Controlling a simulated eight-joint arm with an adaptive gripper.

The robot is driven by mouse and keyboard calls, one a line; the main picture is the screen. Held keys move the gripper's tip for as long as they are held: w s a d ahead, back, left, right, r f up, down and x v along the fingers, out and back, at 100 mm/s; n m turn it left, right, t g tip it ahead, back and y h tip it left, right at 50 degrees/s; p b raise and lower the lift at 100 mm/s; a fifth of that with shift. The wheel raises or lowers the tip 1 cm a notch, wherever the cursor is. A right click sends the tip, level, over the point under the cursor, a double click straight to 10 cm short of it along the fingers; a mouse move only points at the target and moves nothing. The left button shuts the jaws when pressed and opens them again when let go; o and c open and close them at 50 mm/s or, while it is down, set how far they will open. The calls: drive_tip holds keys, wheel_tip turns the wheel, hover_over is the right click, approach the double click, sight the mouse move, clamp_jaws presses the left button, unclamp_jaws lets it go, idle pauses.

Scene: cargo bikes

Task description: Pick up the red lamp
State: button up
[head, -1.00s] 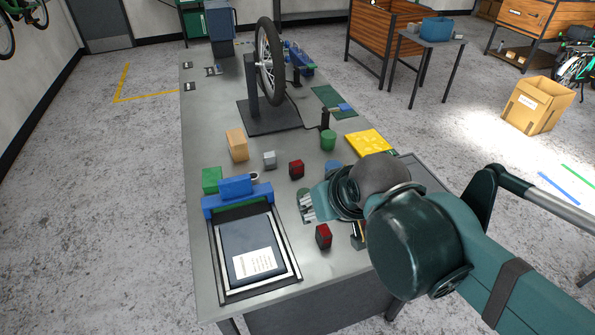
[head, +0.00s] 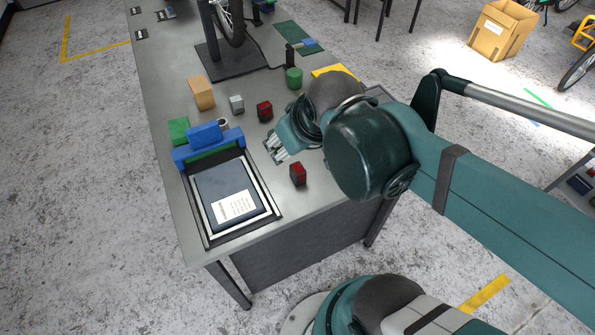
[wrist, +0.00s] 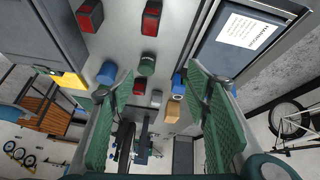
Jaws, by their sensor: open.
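Two small red lamps with dark bodies show in the head view: a near one (head: 298,174) by the bench's front edge and a far one (head: 264,110) beside a grey cube. My gripper (head: 275,152) is over the bench between them, left of and slightly beyond the near lamp. The wrist view shows three red lamps: one at top left (wrist: 90,15), one at top centre (wrist: 151,17) and one lower (wrist: 139,86). My gripper (wrist: 160,82) is open there, its green pads wide apart with nothing gripped. My arm hides part of the bench.
A black-framed tray (head: 255,226) and a blue clamp-like piece (head: 205,136) are left of the gripper. A wooden block (head: 202,92), grey cube (head: 237,104) and green cylinder (head: 294,78) stand farther back. A bike wheel stand (head: 230,60) is behind them.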

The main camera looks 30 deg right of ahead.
drive_tip(key=w+f+n+g+p, duration=0.2)
drive_tip(key=n, duration=0.2)
drive_tip(key=n+g+p, duration=0.3)
drive_tip(key=n+p, duration=0.2)
drive_tip(key=n, duration=0.4)
hover_over(297, 168)
drive_tip(key=a, duration=0.1)
drive_tip(key=shift+h, duration=0.4)
drive_tip(key=f, duration=0.4)
drive_tip(key=shift+w+a+f, duration=0.15)
drive_tip(key=shift+a+f, duration=0.05)
drive_tip(key=n, duration=0.1)
drive_tip(key=f+n+g+p, duration=0.1)
drive_tip(key=f+n, duration=0.1)
drive_tip(key=shift+s+d+f, duration=0.2)
drive_tip(key=shift+d, duration=0.05)
drive_tip(key=shift+f, duration=0.2)
drive_tip(key=shift+d+f, duration=0.2)
drive_tip(key=shift+f, duration=0.95)
drive_tip(key=shift+f, duration=0.15)
drive_tip(key=shift+d+f+b, duration=0.2)
drive_tip(key=shift+f+b, duration=0.2)
drive_tip(key=shift+f, duration=0.85)
drive_tip(key=shift+d+f+b, duration=0.15)
drive_tip(key=shift+f+b, duration=0.25)
drive_tip(key=shift+f, duration=0.8)
